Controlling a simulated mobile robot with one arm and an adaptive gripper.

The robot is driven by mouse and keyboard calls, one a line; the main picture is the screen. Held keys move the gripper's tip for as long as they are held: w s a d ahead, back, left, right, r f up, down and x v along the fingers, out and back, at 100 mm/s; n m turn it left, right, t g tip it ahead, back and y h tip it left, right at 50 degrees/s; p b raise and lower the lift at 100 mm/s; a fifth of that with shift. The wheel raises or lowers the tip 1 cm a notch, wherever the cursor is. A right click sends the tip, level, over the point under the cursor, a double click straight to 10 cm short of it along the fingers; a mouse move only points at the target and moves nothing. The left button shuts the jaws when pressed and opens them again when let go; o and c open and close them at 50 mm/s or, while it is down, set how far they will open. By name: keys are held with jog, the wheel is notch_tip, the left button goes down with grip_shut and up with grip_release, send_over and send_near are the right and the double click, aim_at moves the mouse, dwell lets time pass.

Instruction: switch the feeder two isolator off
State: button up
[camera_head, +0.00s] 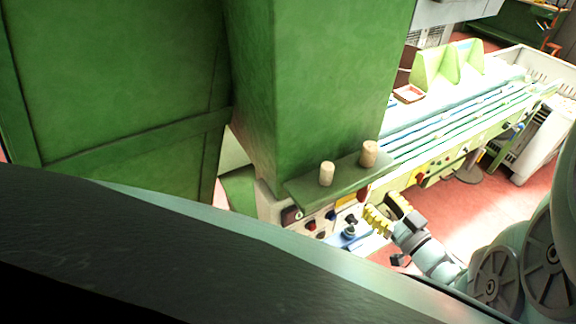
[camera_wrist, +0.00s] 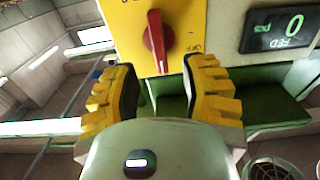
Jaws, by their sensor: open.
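A red rotary handle (camera_wrist: 156,40) sits on a yellow isolator plate (camera_wrist: 184,18) in the wrist view. The handle stands nearly in line with the picture's vertical, slightly tilted. A label that appears to read OFF, upside down, is on the plate to its right. No feeder number is legible. My gripper (camera_wrist: 160,88) is open and empty, its yellow fingers apart on either side below the handle's lower end. I cannot tell whether they touch it. In the head view, my gripper (camera_head: 382,213) is in front of the control panel (camera_head: 325,228), at its right.
A green shelf (camera_head: 310,190) with two cork stoppers (camera_head: 327,174) (camera_head: 369,153) juts out above the panel. A green column (camera_head: 310,90) rises behind it. Beside the plate is a display (camera_wrist: 281,24) showing 0. A conveyor (camera_head: 450,118) runs off right.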

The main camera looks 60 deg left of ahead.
aim_at(367, 192)
jog(key=shift+w+a, duration=0.15)
jog(key=shift+a, duration=2.65)
jog(key=shift+o, duration=0.2)
grip_shut()
